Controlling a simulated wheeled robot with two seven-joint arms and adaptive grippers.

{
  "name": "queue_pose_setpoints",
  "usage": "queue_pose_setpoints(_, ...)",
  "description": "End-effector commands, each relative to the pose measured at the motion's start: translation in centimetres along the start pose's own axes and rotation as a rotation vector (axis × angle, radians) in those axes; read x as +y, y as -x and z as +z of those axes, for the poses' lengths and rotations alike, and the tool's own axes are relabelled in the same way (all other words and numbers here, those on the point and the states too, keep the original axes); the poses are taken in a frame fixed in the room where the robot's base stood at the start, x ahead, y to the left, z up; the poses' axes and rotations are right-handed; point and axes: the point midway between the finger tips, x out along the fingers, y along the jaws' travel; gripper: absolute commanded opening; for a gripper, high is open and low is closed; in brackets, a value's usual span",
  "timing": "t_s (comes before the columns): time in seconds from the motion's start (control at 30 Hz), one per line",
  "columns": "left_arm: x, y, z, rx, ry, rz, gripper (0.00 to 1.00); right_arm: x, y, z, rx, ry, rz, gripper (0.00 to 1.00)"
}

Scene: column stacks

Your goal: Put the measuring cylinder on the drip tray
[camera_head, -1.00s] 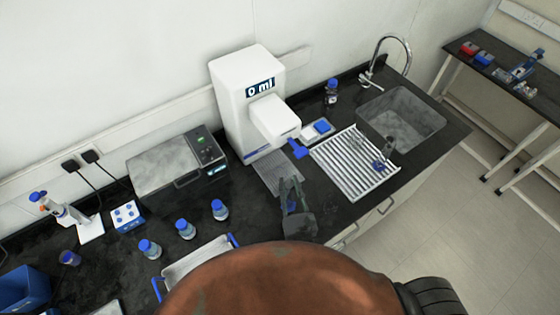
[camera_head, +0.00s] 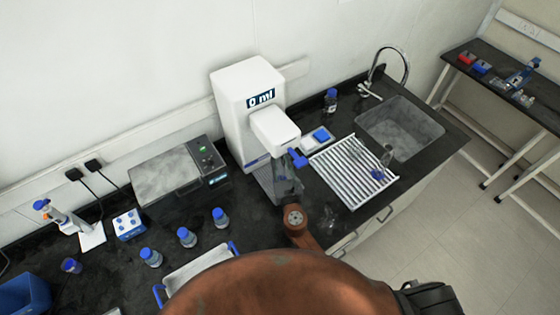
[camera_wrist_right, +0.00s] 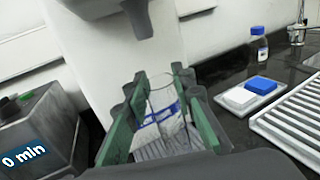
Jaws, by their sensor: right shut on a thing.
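My right gripper (camera_head: 288,178) is in front of the white dispenser (camera_head: 245,110), over the drip tray's right part. In the right wrist view its green-lined fingers (camera_wrist_right: 166,112) are shut on a clear measuring cylinder (camera_wrist_right: 163,97), whose round rim shows between them. The cylinder looks roughly upright. Its lower end is hidden, so I cannot tell whether it touches the tray. The drip tray (camera_head: 263,176) is a grey grille at the dispenser's foot, partly covered by my gripper. My left gripper is not in view.
A white draining rack (camera_head: 345,178) and sink (camera_head: 402,125) lie right. A heating box (camera_head: 175,172) and several blue-capped bottles (camera_head: 187,237) stand left.

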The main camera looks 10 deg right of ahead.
Motion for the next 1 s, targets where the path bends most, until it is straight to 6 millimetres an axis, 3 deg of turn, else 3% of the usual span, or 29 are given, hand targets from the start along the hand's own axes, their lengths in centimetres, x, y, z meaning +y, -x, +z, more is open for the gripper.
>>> queue_pose_setpoints(0.1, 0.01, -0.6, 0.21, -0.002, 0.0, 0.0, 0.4, -0.03, -0.02, -1.19, -0.001, 0.001, 0.0, 0.0)
queue_pose_setpoints(0.5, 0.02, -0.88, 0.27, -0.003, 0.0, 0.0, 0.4, 0.0, 0.01, -1.57, -0.002, -0.001, 0.0, 0.0)
queue_pose_setpoints(0.53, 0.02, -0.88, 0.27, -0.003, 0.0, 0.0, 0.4, 0.0, 0.01, -1.62, -0.002, -0.001, 0.0, 0.24)
queue_pose_setpoints(0.77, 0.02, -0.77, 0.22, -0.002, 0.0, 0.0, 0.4, 0.0, 0.02, -1.49, -0.002, -0.001, 0.0, 0.4)
queue_pose_setpoints(1.0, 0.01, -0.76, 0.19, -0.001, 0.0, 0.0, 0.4, 0.01, 0.02, -1.49, -0.002, -0.001, 0.0, 0.41)
